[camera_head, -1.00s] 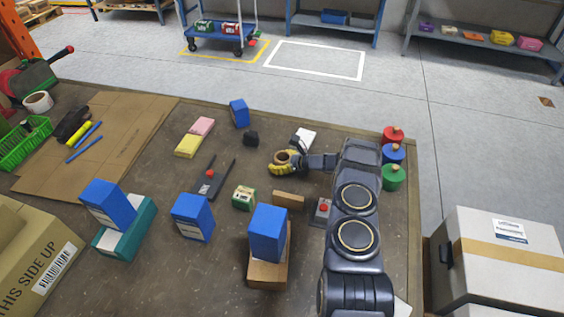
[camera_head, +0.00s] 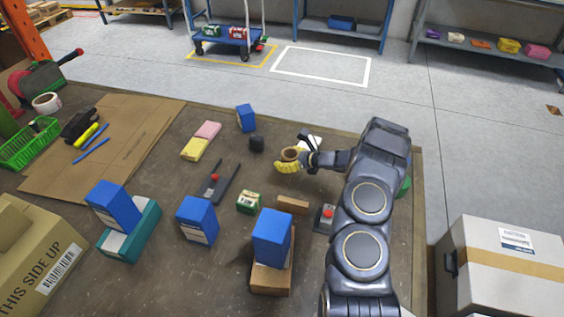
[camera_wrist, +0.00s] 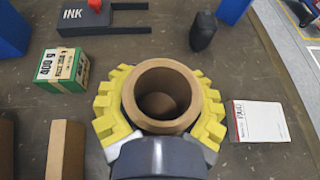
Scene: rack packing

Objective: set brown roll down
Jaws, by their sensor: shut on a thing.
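The brown roll (camera_head: 289,153) is a hollow ring, held upright with its open end facing my wrist camera. My gripper (camera_head: 287,163) has yellow ridged fingers and is shut around the roll, one finger on each side. In the wrist view, the roll's inner wall (camera_wrist: 160,80) shows between the yellow fingers of my gripper (camera_wrist: 160,96). The roll's underside is hidden, and I cannot tell whether it touches the table.
A white card (camera_wrist: 257,121) lies right of the roll, and a small black object (camera_wrist: 203,32) stands beyond it. A green-and-white box (camera_wrist: 60,70) and wooden block (camera_wrist: 66,150) are to the left. Bare table (camera_head: 150,235) shows among several blue boxes.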

